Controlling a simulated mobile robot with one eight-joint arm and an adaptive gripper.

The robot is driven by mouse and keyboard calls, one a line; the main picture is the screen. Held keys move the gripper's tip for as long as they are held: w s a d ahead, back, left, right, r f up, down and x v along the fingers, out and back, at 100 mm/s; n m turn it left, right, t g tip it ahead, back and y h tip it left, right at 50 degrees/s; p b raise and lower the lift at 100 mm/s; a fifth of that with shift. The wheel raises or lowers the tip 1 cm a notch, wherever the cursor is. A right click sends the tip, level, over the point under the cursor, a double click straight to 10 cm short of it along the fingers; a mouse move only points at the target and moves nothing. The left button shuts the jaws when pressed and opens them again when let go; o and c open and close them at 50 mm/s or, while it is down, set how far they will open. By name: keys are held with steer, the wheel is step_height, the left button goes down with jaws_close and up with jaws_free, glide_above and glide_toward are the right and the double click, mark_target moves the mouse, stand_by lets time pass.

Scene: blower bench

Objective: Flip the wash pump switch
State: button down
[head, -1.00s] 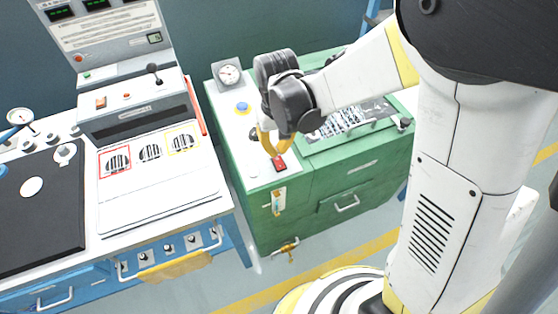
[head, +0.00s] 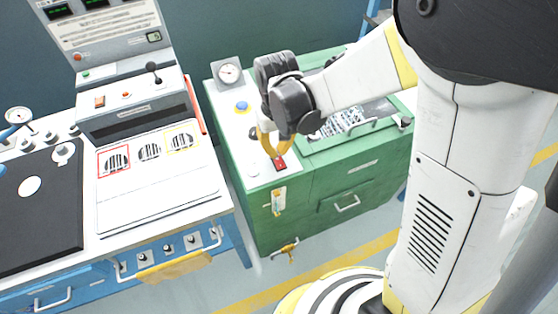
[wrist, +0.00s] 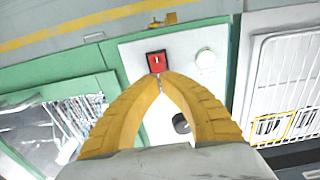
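The red rocker switch (head: 280,164) is on the white top panel (head: 254,168) of the green cabinet, near its front edge. It also shows in the wrist view (wrist: 156,62), just beyond my fingertips. My gripper (head: 278,155) points down at the switch with its yellow fingers. In the wrist view the two fingertips (wrist: 162,76) meet with nothing between them. They are at the near edge of the switch; I cannot tell whether they touch it.
A black knob (wrist: 181,123) and a pale round button (wrist: 205,58) are beside the fingers. A blue button (head: 242,107) and a gauge (head: 228,74) are farther back. The blue bench (head: 190,215) stands left, and a clear-lidded basin (head: 345,122) right.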

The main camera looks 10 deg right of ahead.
mark_target(278, 158)
steer(key=shift+f+b, duration=1.1)
steer(key=shift+f, duration=0.25)
stand_by(0.4)
steer(key=shift+r+p, duration=2.6)
steer(key=shift+r, duration=0.95)
steer(key=shift+d+r, duration=0.1)
steer(key=shift+r, duration=0.1)
steer(key=s+d+r+m+t, duration=0.3)
steer(key=s+d+r+t, duration=0.4)
steer(key=s+d+r, duration=0.4)
step_height(278, 158, up, 3)
steer(key=shift+d+r, duration=0.2)
steer(key=shift+d, duration=0.95)
steer(key=shift+w, duration=0.1)
